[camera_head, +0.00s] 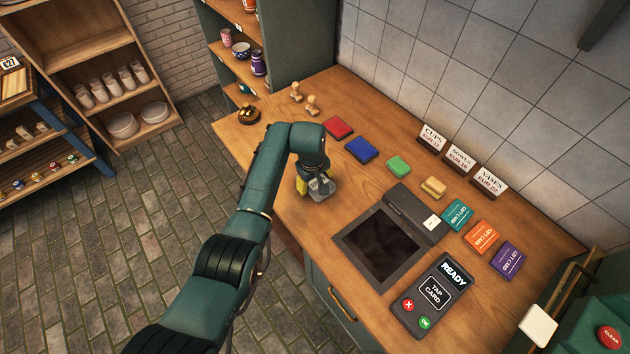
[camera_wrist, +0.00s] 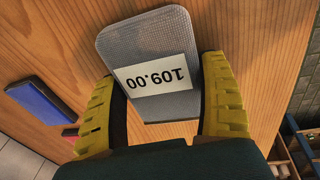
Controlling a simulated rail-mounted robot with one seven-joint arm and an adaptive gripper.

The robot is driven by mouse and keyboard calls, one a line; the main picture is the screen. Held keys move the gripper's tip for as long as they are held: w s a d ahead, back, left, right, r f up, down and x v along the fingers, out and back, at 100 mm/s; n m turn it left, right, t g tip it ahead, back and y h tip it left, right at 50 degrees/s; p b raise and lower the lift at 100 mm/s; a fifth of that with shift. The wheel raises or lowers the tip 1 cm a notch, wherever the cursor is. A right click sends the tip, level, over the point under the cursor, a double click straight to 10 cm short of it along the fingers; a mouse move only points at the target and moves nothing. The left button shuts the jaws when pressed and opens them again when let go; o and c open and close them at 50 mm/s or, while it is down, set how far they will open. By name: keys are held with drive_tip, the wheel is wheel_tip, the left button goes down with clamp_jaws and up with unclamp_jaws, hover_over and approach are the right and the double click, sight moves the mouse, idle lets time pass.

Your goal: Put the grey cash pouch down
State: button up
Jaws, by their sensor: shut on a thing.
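The grey cash pouch (camera_wrist: 145,45) is a flat mesh pouch with a white label reading 109.00. In the wrist view it sits between the yellow fingers of my gripper (camera_wrist: 160,112), which is shut on it. In the head view the pouch (camera_head: 321,189) shows below my gripper (camera_head: 314,184), over the left part of the wooden counter (camera_head: 265,150). Whether the pouch touches the wood or hangs just above it, I cannot tell.
A red pad (camera_head: 338,127) and a blue pad (camera_head: 361,150) lie behind my gripper. An open dark drawer or tray (camera_head: 383,250) and a card reader (camera_head: 436,295) are to the right. A brass bell (camera_head: 249,114) stands left. Bare wood surrounds my gripper.

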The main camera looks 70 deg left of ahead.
sight(313, 185)
drive_tip(key=shift+f, duration=0.25)
drive_tip(key=shift+f, duration=0.2)
drive_tip(key=o, duration=1.2)
drive_tip(key=shift+c, duration=0.2)
wheel_tip(313, 185, up, 12)
drive_tip(key=s+d+p, duration=0.1)
drive_tip(key=p, duration=0.1)
drive_tip(key=shift+s+d, duration=0.15)
drive_tip(key=shift+d, duration=0.1)
drive_tip(key=shift+r, duration=0.1)
